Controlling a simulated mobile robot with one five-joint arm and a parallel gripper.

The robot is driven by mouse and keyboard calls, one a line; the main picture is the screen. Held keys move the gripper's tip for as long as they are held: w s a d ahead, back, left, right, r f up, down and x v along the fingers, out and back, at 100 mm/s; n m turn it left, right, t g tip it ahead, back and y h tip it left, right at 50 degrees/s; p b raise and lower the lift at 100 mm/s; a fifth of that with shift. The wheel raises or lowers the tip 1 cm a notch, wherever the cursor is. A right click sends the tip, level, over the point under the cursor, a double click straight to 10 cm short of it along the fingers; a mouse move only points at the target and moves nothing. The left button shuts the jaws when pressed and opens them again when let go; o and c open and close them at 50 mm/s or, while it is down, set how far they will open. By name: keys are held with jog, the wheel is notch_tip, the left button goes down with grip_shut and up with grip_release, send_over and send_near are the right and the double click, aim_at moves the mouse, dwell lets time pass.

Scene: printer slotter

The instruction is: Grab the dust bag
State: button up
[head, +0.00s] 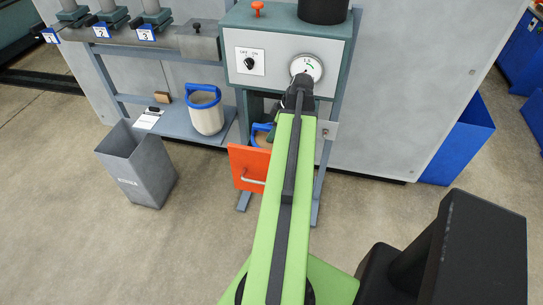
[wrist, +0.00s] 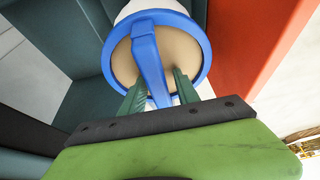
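The dust bag is a pale, round container with a blue rim and a blue strap handle (wrist: 148,50). It sits inside the machine's lower compartment, and part of its blue rim shows in the head view (head: 257,128). In the wrist view my gripper (wrist: 158,80) is right at the bag, with its two green fingers apart on either side of the handle. A gap shows between the right finger and the handle. The bag's lower body is hidden. In the head view my arm covers much of the compartment.
The compartment's orange door (head: 247,166) hangs open; it also stands close on the right in the wrist view (wrist: 255,45). A second blue-rimmed container (head: 206,112) stands on the shelf to the left. A grey bin (head: 140,170) stands on the floor.

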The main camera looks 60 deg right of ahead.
grip_shut()
dwell(1.2)
